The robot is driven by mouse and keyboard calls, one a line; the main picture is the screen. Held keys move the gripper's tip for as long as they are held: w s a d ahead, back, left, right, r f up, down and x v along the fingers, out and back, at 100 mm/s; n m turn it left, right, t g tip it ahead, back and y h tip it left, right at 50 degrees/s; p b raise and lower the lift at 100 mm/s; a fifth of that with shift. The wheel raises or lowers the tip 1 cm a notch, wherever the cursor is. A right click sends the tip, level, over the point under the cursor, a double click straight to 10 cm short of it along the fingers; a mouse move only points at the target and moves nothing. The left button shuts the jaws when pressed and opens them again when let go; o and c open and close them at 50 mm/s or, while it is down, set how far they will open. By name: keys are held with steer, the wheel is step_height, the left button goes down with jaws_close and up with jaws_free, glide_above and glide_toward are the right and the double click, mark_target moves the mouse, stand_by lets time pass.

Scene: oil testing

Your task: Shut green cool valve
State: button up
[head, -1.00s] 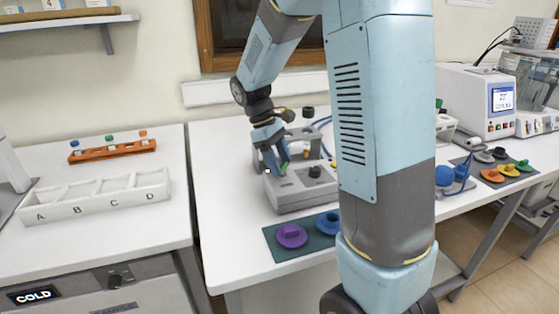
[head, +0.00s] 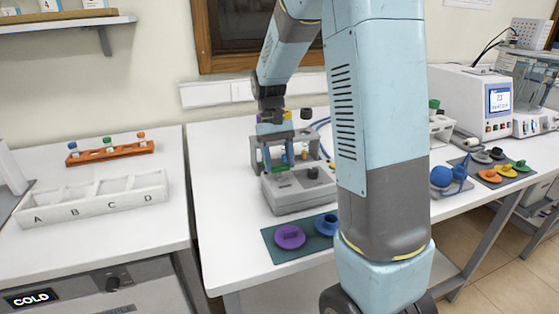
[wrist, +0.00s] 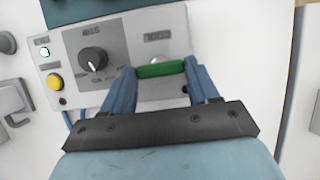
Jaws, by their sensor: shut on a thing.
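The green valve handle (wrist: 160,69) is a short green bar on the grey panel of the device. It lies nearly level in the wrist view, between the blue fingers of my gripper (wrist: 161,77), which are shut on its ends. In the head view my gripper (head: 273,160) points down at the grey device (head: 300,196) on the middle table, with a little green (head: 279,168) showing between the fingers. Part of the handle's mount is hidden behind the fingers.
A mat with purple (head: 290,237) and blue (head: 327,224) pieces lies in front of the device. An orange tube rack (head: 110,153) stands on the left table.

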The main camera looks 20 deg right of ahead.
steer(key=shift+w, duration=0.1)
stand_by(0.3)
steer(key=o, duration=1.1)
steer(key=shift+c, duration=0.2)
steer(key=v, duration=1.3)
steer(key=shift+d+r, duration=0.15)
steer(key=shift+r, duration=0.2)
steer(key=s+r+t, duration=0.1)
steer(key=s+t, duration=0.9)
steer(key=s, duration=1.6)
steer(key=shift+r, duration=0.3)
